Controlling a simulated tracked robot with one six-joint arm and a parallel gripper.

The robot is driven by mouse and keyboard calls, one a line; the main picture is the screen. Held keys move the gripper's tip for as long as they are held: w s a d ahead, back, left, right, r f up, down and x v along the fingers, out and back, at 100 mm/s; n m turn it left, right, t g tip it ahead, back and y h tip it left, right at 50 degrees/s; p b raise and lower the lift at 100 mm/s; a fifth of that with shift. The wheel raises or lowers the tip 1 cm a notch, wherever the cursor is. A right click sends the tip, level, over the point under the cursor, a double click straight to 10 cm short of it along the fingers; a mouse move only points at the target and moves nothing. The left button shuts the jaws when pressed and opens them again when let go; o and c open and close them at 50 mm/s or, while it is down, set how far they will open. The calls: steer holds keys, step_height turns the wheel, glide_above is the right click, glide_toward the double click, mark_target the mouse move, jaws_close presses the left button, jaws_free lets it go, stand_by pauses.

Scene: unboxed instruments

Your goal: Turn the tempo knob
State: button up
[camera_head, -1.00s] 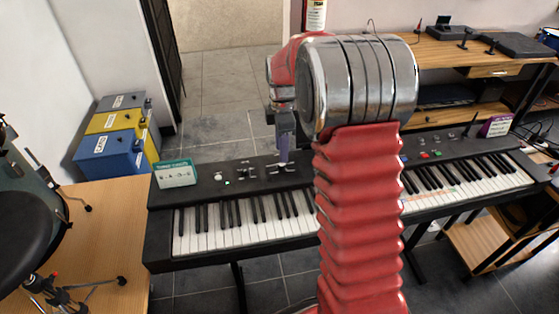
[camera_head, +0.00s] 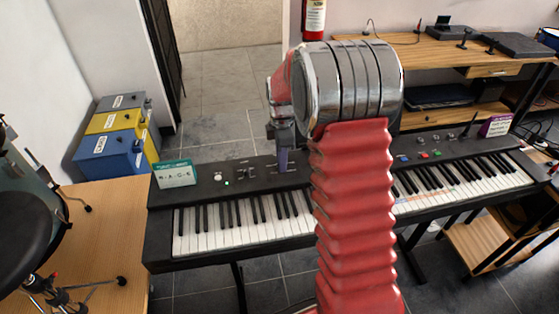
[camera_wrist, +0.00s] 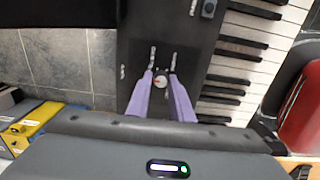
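A dark keyboard (camera_head: 205,200) with white and black keys stands in the middle. In the wrist view a small round pale knob (camera_wrist: 160,82) with a red mark sits on its dark panel. My gripper (camera_wrist: 161,75) has two purple fingers, apart, one on each side of this knob. I cannot tell whether they touch it. In the head view my gripper (camera_head: 283,167) points down at the panel, and the knob between the fingers does not show there. I cannot read any label on the knob.
Slim controls (camera_wrist: 173,60) lie just beyond the fingertips. A teal-and-white box (camera_head: 177,175) stands on the keyboard's left end. A white knob (camera_head: 218,177) and a green light are right of it. Blue and yellow cases (camera_head: 110,150) stand at left, a wooden desk (camera_head: 440,52) behind.

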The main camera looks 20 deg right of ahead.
jaws_close()
steer(key=shift+a, duration=0.15)
